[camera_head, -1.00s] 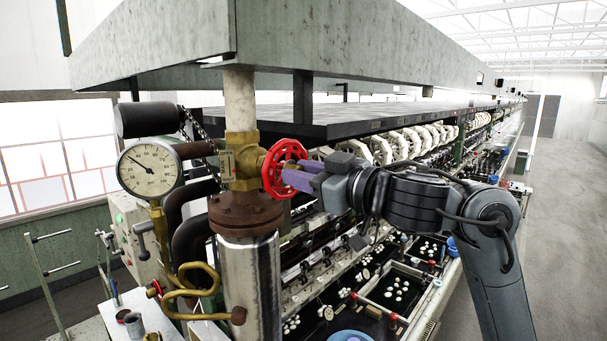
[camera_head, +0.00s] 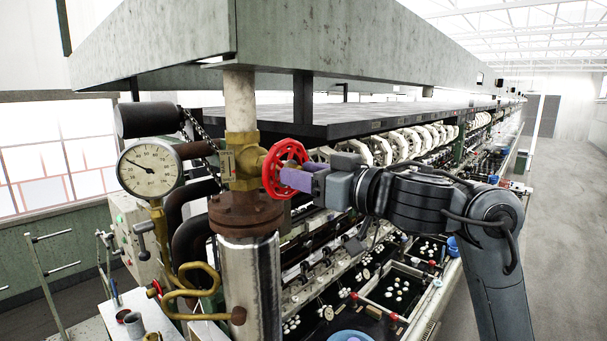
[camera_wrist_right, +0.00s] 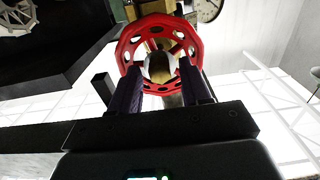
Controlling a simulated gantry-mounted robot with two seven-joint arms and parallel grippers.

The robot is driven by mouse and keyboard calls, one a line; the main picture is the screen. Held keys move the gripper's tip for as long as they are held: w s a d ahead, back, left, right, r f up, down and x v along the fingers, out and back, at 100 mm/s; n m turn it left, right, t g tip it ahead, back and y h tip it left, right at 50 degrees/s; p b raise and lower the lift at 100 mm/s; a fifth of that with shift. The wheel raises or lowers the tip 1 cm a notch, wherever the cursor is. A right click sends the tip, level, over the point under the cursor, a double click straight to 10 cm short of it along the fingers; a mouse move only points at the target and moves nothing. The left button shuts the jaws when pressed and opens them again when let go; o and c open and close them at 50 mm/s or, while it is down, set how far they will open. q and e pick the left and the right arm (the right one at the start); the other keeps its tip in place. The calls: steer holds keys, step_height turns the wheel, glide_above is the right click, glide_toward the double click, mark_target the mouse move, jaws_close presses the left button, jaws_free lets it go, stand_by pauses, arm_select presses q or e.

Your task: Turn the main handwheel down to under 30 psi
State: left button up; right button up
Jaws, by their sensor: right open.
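The red main handwheel (camera_head: 284,152) sits on the brass valve (camera_head: 240,160) of the vertical pipe, left of centre in the head view. The white dial gauge (camera_head: 150,182) stands left of it; its needle points to the upper left, and its numbers are too small to read. My right gripper (camera_head: 291,180) is at the wheel from the right. In the right wrist view its purple fingers (camera_wrist_right: 160,92) are spread apart and reach the wheel (camera_wrist_right: 128,47), one on each side of the hub; I cannot tell whether they touch it. My left gripper is not in view.
The rusty flange (camera_head: 245,215) and steel pipe (camera_head: 250,285) stand just below the valve. A dark overhead shelf (camera_head: 330,125) runs above my right gripper. Black basins (camera_head: 392,290) with white cocoons lie below. The aisle floor (camera_head: 565,240) at right is clear.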

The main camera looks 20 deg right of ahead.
steer(key=v, duration=0.6)
steer(key=shift+s, duration=0.25)
steer(key=shift+d, duration=0.15)
